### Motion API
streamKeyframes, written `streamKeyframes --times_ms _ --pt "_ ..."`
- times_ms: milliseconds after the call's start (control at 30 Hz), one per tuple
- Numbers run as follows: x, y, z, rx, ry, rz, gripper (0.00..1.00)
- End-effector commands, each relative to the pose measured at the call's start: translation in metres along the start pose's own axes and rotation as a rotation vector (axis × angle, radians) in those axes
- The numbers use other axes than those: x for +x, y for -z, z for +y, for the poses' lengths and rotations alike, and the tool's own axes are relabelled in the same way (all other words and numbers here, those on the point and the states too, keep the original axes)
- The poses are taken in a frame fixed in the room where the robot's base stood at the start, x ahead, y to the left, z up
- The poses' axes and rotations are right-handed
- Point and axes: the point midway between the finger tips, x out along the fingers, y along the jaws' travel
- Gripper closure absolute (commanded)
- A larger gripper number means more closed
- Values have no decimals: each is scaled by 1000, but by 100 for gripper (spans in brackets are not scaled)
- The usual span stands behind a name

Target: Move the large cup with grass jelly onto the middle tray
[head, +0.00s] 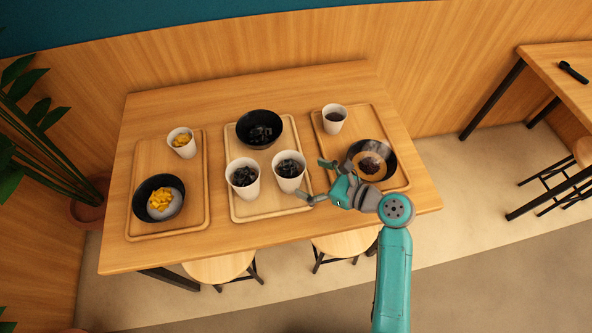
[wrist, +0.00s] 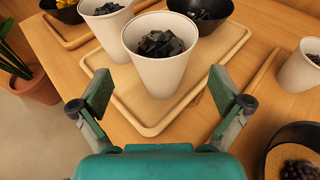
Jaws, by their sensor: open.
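The middle tray (head: 270,207) is pale wood; its near end also shows in the wrist view (wrist: 150,124). Two white cups of dark grass jelly cubes stand upright on it: the right cup (head: 288,183) and the left cup (head: 244,189). They look alike in size, so I cannot tell which is the large one. My gripper (head: 313,180) is open and empty, just right of the right cup. In the wrist view that cup (wrist: 160,72) is ahead between the open fingers (wrist: 160,92), seemingly untouched; the left cup (wrist: 106,32) is behind it.
A black bowl (head: 260,143) of grass jelly sits at the tray's back. The left tray (head: 197,218) holds a cup and bowl with yellow pieces. The right tray (head: 356,113) holds a dark-filled cup (head: 334,127) and a bowl (head: 388,158) close to my gripper.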

Motion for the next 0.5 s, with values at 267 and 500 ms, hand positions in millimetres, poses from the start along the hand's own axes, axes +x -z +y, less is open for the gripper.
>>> streamKeyframes --times_ms 267,500 --pt "-42 0 0 2 2 0 0" --pt "-51 0 0 0 0 0 0"
